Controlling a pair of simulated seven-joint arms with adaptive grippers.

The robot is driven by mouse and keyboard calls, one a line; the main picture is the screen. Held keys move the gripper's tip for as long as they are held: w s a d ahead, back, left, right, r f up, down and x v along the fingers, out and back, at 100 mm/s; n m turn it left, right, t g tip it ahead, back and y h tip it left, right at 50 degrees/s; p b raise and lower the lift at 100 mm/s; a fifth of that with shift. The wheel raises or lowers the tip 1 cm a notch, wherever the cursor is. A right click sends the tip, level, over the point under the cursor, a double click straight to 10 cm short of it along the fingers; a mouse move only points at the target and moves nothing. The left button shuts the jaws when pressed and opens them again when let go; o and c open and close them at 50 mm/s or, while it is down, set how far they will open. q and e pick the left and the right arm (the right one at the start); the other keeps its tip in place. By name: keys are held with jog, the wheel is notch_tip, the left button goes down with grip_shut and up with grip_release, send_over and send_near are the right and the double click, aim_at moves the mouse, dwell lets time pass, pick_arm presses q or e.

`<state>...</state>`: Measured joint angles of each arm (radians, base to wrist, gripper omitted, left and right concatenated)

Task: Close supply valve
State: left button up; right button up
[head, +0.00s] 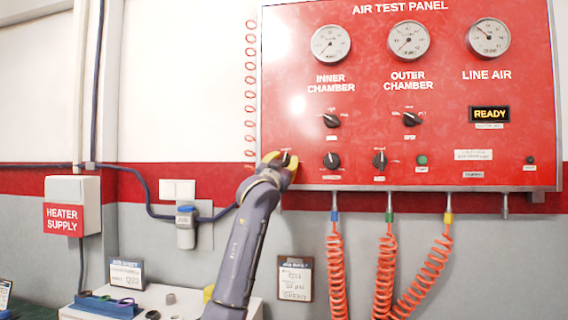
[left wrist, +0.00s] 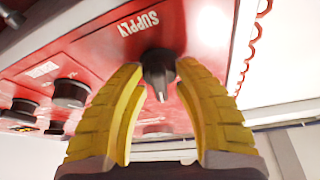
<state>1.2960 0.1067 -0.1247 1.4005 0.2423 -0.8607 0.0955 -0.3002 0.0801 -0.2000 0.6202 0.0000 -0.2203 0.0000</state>
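The supply valve is a dark knob (left wrist: 158,68) on the red panel, under the label "SUPPLY" in the left wrist view. In the head view the knob (head: 287,157) sits at the panel's lower left corner, partly hidden by my gripper. My left gripper (head: 280,164) is at the knob, its yellow fingers one on each side. In the left wrist view the gripper (left wrist: 160,72) is open, with the knob's narrow handle between the fingertips and no clear grip on it. My right gripper is not in view.
The red air test panel (head: 450,130) carries gauges and other knobs; the nearest lower knob (head: 331,160) is just right of my gripper. Coiled orange hoses (head: 337,270) hang below. A heater supply box (head: 72,204) is on the left wall.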

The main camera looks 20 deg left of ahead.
pick_arm(q)
grip_shut()
jog(key=shift+d+r+n+y, duration=0.1)
jog(key=shift+n+y, duration=0.5)
jog(key=shift+n, duration=0.5)
jog(key=shift+n+y, duration=0.6)
jog(key=shift+n, duration=0.6)
jog(key=shift+o, duration=1.1)
grip_release()
jog(key=shift+s, duration=0.1)
